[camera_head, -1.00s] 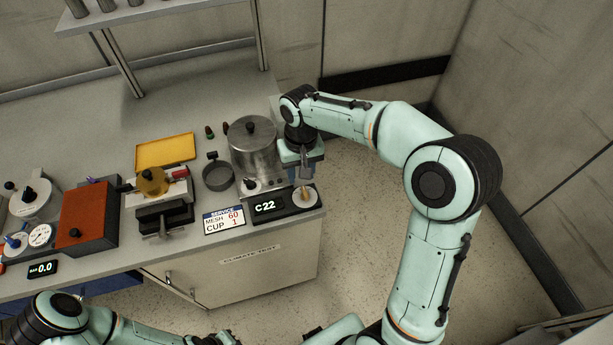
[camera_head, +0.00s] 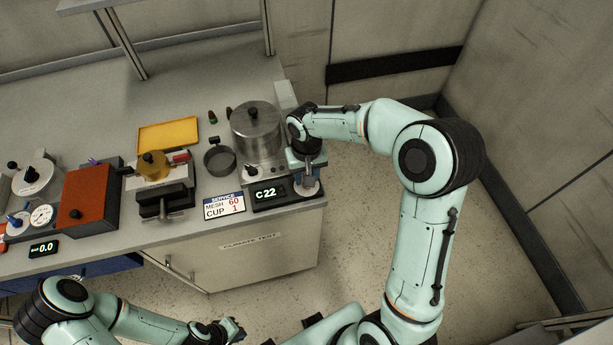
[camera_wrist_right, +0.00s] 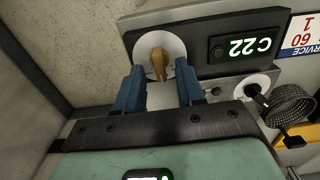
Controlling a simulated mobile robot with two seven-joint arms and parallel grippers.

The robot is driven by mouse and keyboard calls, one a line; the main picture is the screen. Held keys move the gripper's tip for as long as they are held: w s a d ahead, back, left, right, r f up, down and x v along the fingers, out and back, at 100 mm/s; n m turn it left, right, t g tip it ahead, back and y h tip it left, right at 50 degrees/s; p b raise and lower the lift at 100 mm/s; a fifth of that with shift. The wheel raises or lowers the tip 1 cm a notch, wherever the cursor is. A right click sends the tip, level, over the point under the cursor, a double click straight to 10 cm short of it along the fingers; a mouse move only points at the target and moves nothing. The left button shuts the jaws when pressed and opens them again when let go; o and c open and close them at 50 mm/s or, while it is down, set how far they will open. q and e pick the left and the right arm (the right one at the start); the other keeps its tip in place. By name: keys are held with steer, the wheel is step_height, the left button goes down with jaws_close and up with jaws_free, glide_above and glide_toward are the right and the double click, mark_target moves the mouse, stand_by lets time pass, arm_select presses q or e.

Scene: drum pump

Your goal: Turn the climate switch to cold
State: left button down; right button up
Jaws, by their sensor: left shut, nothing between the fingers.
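The climate switch is a brass knob (camera_wrist_right: 158,64) on a round white dial (camera_wrist_right: 177,47), beside a black display (camera_head: 267,194) reading C22 at the bench's right front corner. My right gripper (camera_wrist_right: 158,88) is open. Its blue fingers stand either side of the knob's near end, with no clear contact visible. My left gripper (camera_head: 232,328) is shut and empty, low at the front of the view, away from the bench.
A lidded metal pot (camera_head: 255,134) stands behind the display, with a small black knob (camera_head: 251,170) in front. A sieve cup (camera_head: 220,160), a service card (camera_head: 224,206), a yellow tray (camera_head: 168,135) and a red box (camera_head: 90,198) lie to the left. Floor is clear to the right.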

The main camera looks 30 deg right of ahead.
steer(key=shift+f, duration=0.65)
jaws_close()
steer(key=shift+n, duration=0.3)
steer(key=n, duration=0.3)
steer(key=shift+n, duration=2.7)
